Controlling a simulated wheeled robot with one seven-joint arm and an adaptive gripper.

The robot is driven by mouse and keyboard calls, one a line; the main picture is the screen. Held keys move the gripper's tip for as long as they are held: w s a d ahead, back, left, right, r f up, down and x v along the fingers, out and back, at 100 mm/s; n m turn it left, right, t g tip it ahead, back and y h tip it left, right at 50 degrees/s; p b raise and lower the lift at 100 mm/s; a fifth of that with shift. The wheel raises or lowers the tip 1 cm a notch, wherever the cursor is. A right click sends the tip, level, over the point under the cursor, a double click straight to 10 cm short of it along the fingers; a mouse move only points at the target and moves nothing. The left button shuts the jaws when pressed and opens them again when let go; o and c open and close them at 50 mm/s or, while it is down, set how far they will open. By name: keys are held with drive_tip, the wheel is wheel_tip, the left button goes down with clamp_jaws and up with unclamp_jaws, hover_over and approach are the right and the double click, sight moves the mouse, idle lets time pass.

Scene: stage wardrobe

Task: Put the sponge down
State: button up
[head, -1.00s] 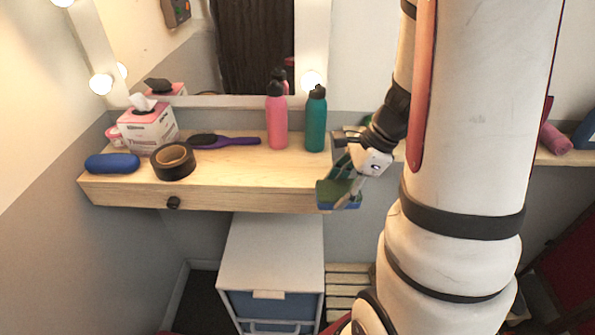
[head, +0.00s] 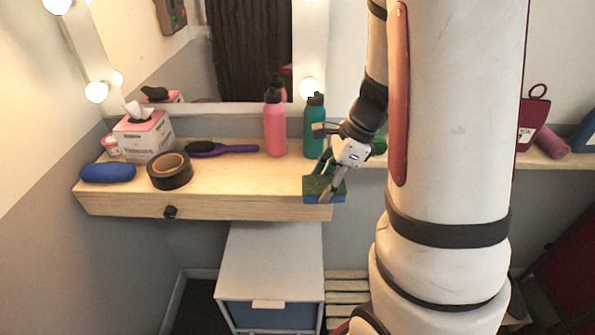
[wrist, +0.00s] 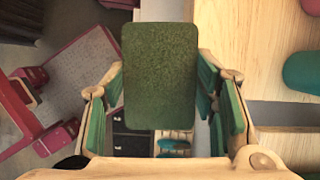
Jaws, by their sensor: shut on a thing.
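The sponge (head: 312,196), green on top and blue underneath, is held at the right front corner of the wooden vanity shelf (head: 240,185) in the head view. My gripper (head: 325,187) is shut on it, with a finger on either side. In the wrist view the sponge's green face (wrist: 160,75) fills the middle between the fingers. Floor and a drawer unit show below it there, with the shelf to its right, so it appears to hang raised at or just past the shelf edge. The gripper hides part of the sponge in the head view.
A teal bottle (head: 314,130) and a pink bottle (head: 274,127) stand close behind. A purple hairbrush (head: 225,149), black tape roll (head: 170,172), blue case (head: 107,172) and tissue box (head: 145,138) occupy the left. The shelf's front middle and right are clear. A white drawer cart (head: 270,265) stands below.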

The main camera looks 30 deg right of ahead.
drive_tip(key=w, duration=0.6)
drive_tip(key=w+f, duration=0.1)
drive_tip(key=w, duration=0.3)
drive_tip(key=shift+w+a+f+p, duration=0.1)
drive_tip(key=shift+w+f+p, duration=0.1)
drive_tip(key=shift+w+f, duration=0.3)
drive_tip(key=shift+w+f+p, duration=0.15)
drive_tip(key=shift+f+p, duration=0.05)
drive_tip(key=shift+f, duration=0.5)
drive_tip(key=shift+w+f, duration=0.1)
drive_tip(key=shift+f, duration=0.35)
drive_tip(key=shift+f, duration=0.25)
drive_tip(key=o, duration=1.3)
drive_tip(key=shift+r, duration=0.1)
